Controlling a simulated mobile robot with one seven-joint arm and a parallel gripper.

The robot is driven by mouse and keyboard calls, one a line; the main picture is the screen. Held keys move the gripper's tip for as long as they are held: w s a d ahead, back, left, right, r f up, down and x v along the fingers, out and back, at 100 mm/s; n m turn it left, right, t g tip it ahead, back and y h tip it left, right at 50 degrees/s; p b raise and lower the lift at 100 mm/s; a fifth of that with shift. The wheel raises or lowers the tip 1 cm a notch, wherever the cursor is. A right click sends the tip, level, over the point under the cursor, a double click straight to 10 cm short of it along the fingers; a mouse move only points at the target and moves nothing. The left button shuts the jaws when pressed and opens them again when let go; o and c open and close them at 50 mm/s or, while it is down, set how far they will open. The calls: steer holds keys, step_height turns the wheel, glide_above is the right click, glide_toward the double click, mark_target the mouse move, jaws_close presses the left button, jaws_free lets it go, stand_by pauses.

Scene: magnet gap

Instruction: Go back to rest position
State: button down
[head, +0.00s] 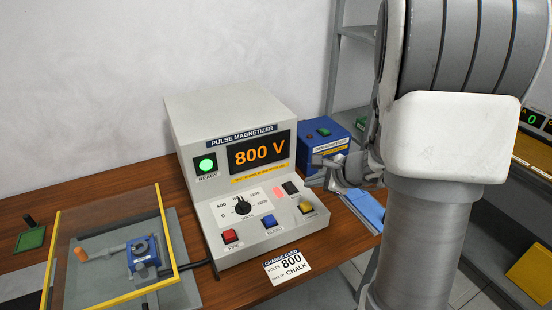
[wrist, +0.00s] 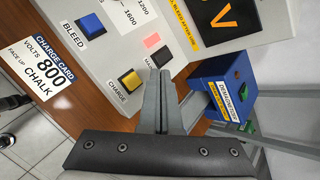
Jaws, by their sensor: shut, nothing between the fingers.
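My gripper (head: 318,180) is shut and empty at the right side of the pulse magnetizer (head: 228,112), near the charge button (head: 306,207). In the wrist view my gripper's fingers (wrist: 165,75) point toward the magnetizer's panel, between the yellow charge button (wrist: 130,80) and the blue demagnetizer box (wrist: 222,85). I cannot tell whether they touch anything. The magnetizer's display reads 800 V and its green ready light (head: 205,164) is lit. My arm hides part of the right side in the head view.
A charge card (head: 287,265) reading 800 volts, chalk, lies at the table's front edge. A yellow-framed clear guard (head: 115,245) stands over a blue fixture (head: 143,252) at left. The demagnetizer box (head: 328,137) stands behind my gripper. Grey shelving (head: 352,75) is behind.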

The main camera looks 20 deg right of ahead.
steer(key=shift+a+r, duration=0.1)
steer(key=s+a+r+n+g+y+p, duration=0.2)
steer(key=s+a+r+n+g, duration=0.1)
steer(key=s+a+r+n, duration=0.85)
steer(key=s+d+r+n+h+p, duration=0.1)
steer(key=s+r+n+h, duration=0.4)
steer(key=s+n, duration=0.6)
step_height(320, 180, up, 2)
steer(key=shift+r+h+p, duration=0.1)
steer(key=shift+h+p, duration=0.2)
steer(key=shift+p, duration=0.55)
steer(key=shift+w, duration=0.1)
